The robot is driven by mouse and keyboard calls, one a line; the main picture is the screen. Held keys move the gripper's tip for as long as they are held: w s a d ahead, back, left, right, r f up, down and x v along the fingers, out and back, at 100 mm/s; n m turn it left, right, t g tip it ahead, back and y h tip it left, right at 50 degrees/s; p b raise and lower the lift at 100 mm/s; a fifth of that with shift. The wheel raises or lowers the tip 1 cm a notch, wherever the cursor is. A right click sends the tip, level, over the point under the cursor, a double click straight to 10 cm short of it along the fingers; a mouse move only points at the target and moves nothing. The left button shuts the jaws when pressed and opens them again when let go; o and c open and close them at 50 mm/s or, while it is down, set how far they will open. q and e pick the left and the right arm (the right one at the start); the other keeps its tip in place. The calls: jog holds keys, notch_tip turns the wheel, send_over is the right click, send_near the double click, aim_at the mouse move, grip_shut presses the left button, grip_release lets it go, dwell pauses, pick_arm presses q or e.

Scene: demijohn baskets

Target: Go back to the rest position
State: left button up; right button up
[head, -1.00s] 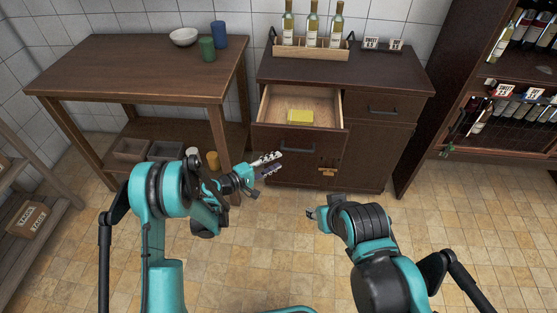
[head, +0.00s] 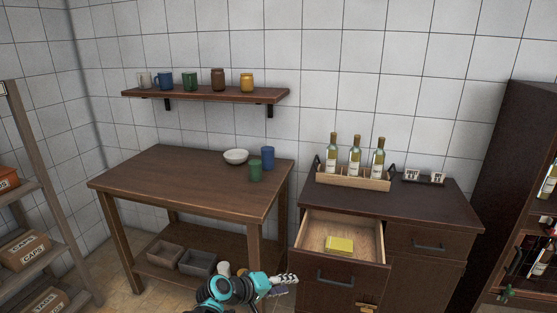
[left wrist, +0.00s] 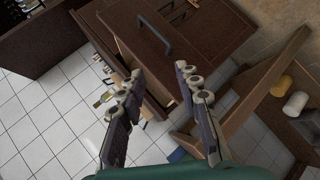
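My left gripper (head: 284,284) is low in the head view, in front of the cabinet (head: 328,279) and below its open drawer. In the left wrist view its two fingers (left wrist: 160,75) stand apart with nothing between them, so it is open and empty. It appears clear of the furniture. My right gripper and arm are outside both present views. The lower part of my left arm is cut off by the bottom edge of the head view.
The open drawer (head: 308,243) holds a yellow block (head: 339,245) and juts from the cabinet. A wooden table (head: 175,185) stands left, bearing a white bowl (head: 236,157), a green cup (head: 255,171) and a blue cup (head: 267,158). A bottle crate (head: 352,180) sits on the cabinet.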

pick_arm(q)
jog(key=s+a+r+m+y, duration=0.1)
jog(key=s+a+y, duration=0.3)
jog(key=s+a, duration=0.6)
jog(key=s+a+r+m+y, duration=0.2)
jog(key=s+a+y, duration=0.3)
jog(key=s+a, duration=0.4)
jog(key=s+m, duration=0.1)
jog(key=s, duration=0.4)
jog(key=shift+a, duration=0.4)
jog(key=shift+d+f, duration=0.1)
